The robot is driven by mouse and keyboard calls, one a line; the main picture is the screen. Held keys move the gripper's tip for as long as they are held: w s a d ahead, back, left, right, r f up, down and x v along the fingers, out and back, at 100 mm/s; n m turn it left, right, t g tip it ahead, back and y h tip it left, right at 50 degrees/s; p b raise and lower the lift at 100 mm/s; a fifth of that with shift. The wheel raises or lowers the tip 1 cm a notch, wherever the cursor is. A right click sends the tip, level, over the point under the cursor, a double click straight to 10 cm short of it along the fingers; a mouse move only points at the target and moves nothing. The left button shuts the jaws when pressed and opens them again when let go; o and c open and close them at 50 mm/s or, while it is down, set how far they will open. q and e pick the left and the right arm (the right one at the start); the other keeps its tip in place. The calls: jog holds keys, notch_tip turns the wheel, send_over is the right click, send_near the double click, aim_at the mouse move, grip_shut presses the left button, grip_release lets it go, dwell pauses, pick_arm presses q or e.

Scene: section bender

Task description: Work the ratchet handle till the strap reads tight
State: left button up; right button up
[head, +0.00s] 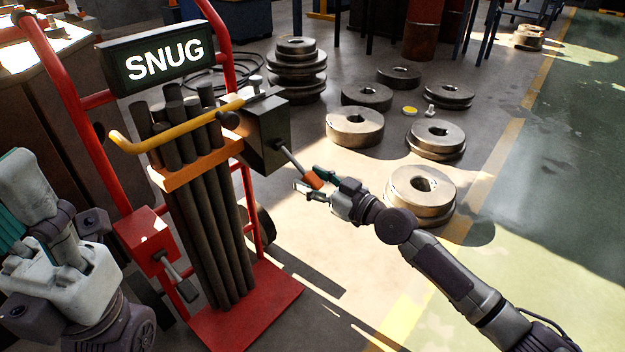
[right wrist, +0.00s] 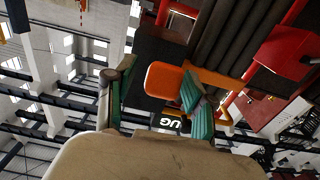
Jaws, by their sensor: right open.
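The sign (head: 152,61) on the red cart reads SNUG. An orange strap (head: 190,172) goes around a bundle of dark bars (head: 205,220). A dark ratchet box (head: 264,133) sits at the bundle's right, and its handle, a thin rod with an orange grip (head: 313,180), slants down to the right. My right gripper (head: 318,182) is open at the grip. In the right wrist view the orange grip (right wrist: 164,80) shows between the parted teal fingers; contact is unclear. My left gripper (head: 28,205) is at the left edge, away from the handle, its fingers hard to read.
The red cart (head: 262,300) has a yellow bar (head: 180,128) across the bundle and a red box (head: 146,238) low on its left. Heavy metal rings (head: 355,127) lie on the floor behind and right of my right arm. Open floor lies at the right.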

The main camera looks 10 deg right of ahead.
grip_shut()
